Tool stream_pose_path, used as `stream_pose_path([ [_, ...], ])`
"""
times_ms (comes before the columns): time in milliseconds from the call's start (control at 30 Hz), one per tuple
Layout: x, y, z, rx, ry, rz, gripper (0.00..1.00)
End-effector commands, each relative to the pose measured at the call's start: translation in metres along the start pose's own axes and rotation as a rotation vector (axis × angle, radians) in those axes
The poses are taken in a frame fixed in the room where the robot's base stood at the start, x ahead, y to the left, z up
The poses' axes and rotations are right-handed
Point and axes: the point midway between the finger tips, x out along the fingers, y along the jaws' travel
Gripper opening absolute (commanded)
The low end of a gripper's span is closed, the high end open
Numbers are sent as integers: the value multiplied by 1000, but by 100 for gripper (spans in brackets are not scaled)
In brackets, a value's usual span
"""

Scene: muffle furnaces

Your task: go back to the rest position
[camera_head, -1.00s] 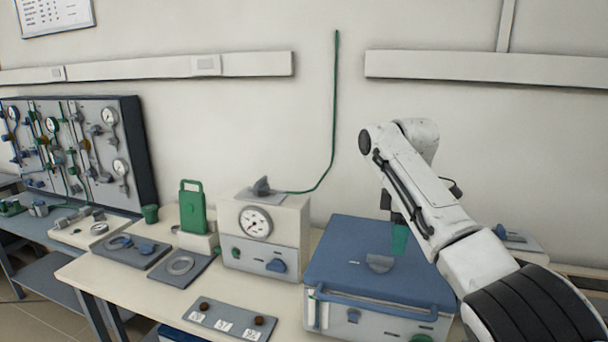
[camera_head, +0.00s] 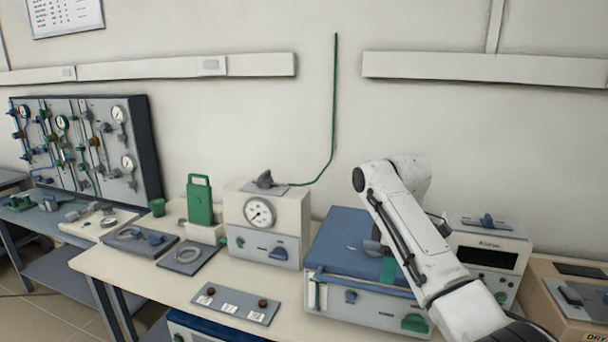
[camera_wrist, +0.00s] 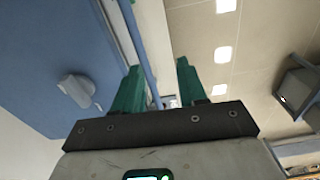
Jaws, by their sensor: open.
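My arm reaches in from the lower right in the head view. My gripper (camera_head: 389,268), with green fingers, hangs in front of the blue-topped box furnace (camera_head: 345,240) in that view and partly hides its top and grey knob. In the wrist view, the two green fingers of my gripper (camera_wrist: 158,82) stand apart with nothing between them. The furnace's blue surface (camera_wrist: 45,60) with a grey knob lies to their left there. Whether the fingers touch the furnace cannot be told.
A cream gauge box (camera_head: 267,222) stands left of the furnace, with a green holder (camera_head: 200,200) and a grey label plate (camera_head: 236,304) nearby. A white device (camera_head: 487,246) and a tan box (camera_head: 570,300) stand to the right. A gauge panel (camera_head: 85,145) is at far left.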

Motion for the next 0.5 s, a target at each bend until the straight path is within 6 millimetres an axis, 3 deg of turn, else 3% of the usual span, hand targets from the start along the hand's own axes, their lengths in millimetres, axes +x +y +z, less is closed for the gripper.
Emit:
stream_pose_path([
  [267, 76, -32, -4, 84, 41, -17, 42],
  [500, 165, -92, 9, 255, 98, -35, 42],
])
